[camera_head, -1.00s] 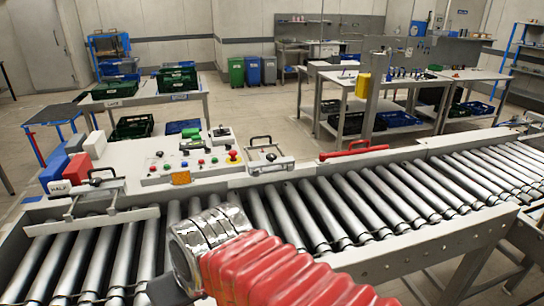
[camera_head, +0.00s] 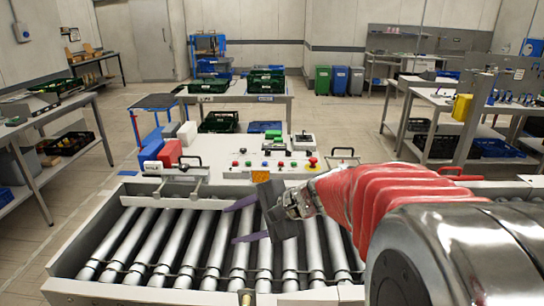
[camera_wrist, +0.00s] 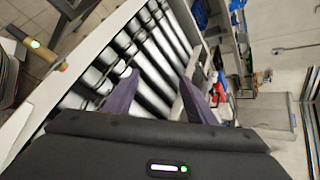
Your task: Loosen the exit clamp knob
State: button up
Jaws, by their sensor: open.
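My gripper (camera_head: 232,225) is open and empty above the conveyor rollers (camera_head: 200,245), its two purple fingers pointing left. In the wrist view the fingers (camera_wrist: 158,77) stand apart with rollers behind and between them. A metal bracket with a black handle (camera_head: 172,172) and a crossbar (camera_head: 165,202) stands at the left end of the conveyor, left of my gripper. A small brass-coloured knob-like piece (camera_head: 246,298) shows at the near conveyor edge, cut by the bottom of the picture. I cannot tell which part is the exit clamp knob.
A side table (camera_head: 50,115) stands left, with open floor between.

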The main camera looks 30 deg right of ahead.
jog(key=w+d+m+t+h, duration=0.1)
jog(key=w+d+m+t, duration=0.2)
jog(key=d, duration=0.5)
jog(key=w+d+f+m+t+h, duration=0.1)
jog(key=w+d+m+t, duration=0.15)
jog(key=d+m, duration=0.35)
jog(key=w+d+m+t+h, duration=0.2)
jog(key=w+d+m, duration=0.15)
jog(key=d, duration=0.55)
jog(key=s+d+f+m+h, duration=0.1)
jog(key=d+f+m+h, duration=0.1)
jog(key=d, duration=0.6)
jog(key=s+d+f+m+t+h, duration=0.1)
jog(key=d+m+h, duration=0.3)
jog(key=d, duration=0.4)
jog(key=s+d+f+m+h, duration=0.3)
jog(key=d+m, duration=0.2)
jog(key=d, duration=0.4)
jog(key=shift+s+f+t, duration=0.2)
jog(key=shift+f+t, duration=0.15)
jog(key=shift+f, duration=0.05)
jog(key=x, duration=1.3)
jog(key=shift+w+d, duration=0.1)
jog(key=shift+w, duration=0.3)
jog(key=shift+c, duration=0.5)
